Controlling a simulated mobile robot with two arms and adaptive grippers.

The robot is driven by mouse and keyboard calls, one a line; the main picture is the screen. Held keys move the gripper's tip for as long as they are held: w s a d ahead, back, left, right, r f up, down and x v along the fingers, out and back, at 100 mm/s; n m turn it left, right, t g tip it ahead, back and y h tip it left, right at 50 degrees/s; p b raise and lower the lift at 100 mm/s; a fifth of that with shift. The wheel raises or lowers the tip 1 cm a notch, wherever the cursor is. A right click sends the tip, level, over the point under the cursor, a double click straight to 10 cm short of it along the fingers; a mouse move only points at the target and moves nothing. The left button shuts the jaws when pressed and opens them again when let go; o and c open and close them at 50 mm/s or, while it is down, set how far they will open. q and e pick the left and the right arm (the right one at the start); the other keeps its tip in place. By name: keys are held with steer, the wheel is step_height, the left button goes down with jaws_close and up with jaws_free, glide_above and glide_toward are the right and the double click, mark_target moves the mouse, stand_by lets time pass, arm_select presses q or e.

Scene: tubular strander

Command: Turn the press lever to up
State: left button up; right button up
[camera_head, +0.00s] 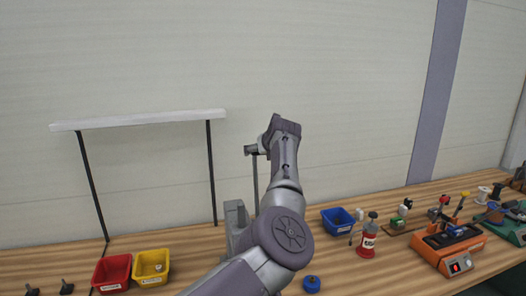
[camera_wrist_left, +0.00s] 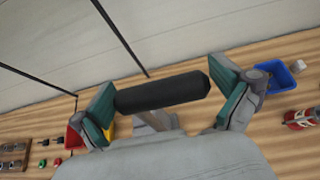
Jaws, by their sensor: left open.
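The press (camera_head: 236,218) stands on the bench behind my left arm, which hides part of it. Its lever (camera_head: 255,177) rises as a thin upright rod, with a short handle end (camera_head: 250,149) showing left of my arm. My left gripper (camera_head: 284,124) is at handle height, and its fingertips are hidden in the head view. In the left wrist view, my left gripper (camera_wrist_left: 168,108) is open, with teal finger pads. The black handle (camera_wrist_left: 163,91) lies across the space between the fingers. Its left end is close to the left finger; I cannot tell whether they touch.
A red bin (camera_head: 112,273) and a yellow bin (camera_head: 151,267) stand left of the press. A white-topped frame (camera_head: 140,119) rises at the left.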

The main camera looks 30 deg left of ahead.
arm_select(q)
steer(key=shift+d, duration=0.15)
steer(key=v, duration=1.1)
steer(key=shift+s+d+r, duration=0.15)
steer(key=shift+s+r, duration=0.05)
steer(key=shift+r, duration=0.1)
